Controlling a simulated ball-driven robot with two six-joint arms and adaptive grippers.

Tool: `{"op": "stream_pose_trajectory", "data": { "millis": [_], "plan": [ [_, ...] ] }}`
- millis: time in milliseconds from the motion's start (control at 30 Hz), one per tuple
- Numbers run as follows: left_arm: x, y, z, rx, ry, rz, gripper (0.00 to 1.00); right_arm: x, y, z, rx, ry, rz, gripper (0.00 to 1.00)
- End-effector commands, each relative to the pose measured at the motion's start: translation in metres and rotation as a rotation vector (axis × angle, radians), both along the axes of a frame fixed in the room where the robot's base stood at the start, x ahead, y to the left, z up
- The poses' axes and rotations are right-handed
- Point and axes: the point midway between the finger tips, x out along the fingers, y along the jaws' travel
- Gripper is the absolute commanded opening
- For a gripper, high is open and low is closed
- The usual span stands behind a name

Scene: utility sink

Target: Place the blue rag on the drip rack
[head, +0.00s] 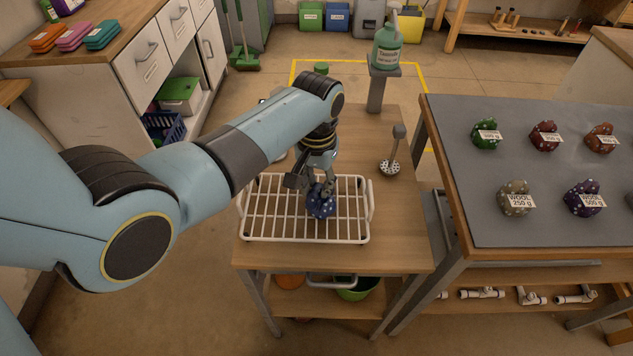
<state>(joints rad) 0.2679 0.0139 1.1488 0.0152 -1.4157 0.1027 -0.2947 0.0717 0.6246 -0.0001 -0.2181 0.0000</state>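The blue rag (321,207) is a crumpled dark-blue bundle with pale dots. It is between the fingers of my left gripper (319,190), which looks shut on it. The rag is over the middle-right part of the white wire drip rack (258,238); it is low at the bars, but I cannot tell whether it touches them. The rack lies on a small wooden table. The gripper hides the rag's top and some bars behind it. My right gripper is not in view.
A ladle-like tool (391,160) stands right of the rack. A green bottle (387,46) sits on a post behind. The grey-topped table (545,130) at right holds several labelled spotted bundles. Coloured sponges or boxes (73,37) lie on the left counter.

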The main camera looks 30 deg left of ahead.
Motion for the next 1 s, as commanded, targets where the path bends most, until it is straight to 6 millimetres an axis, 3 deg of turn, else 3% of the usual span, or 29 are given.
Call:
{"op": "stream_pose_trajectory", "data": {
  "millis": [33, 167, 533, 1000],
  "plan": [
    [0.000, 0.000, 0.000, 0.000, 0.000, 0.000, 0.28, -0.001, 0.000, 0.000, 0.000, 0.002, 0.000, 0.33],
    [0.000, 0.000, 0.000, 0.000, 0.000, 0.000, 0.45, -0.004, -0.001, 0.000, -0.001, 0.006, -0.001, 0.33],
    [0.001, 0.000, 0.007, 0.000, -0.003, 0.000, 0.46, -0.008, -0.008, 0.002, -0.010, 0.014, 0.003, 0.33],
    [0.001, 0.000, 0.101, 0.000, -0.004, 0.000, 0.46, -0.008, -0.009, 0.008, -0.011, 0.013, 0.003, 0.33]
  ]
}}
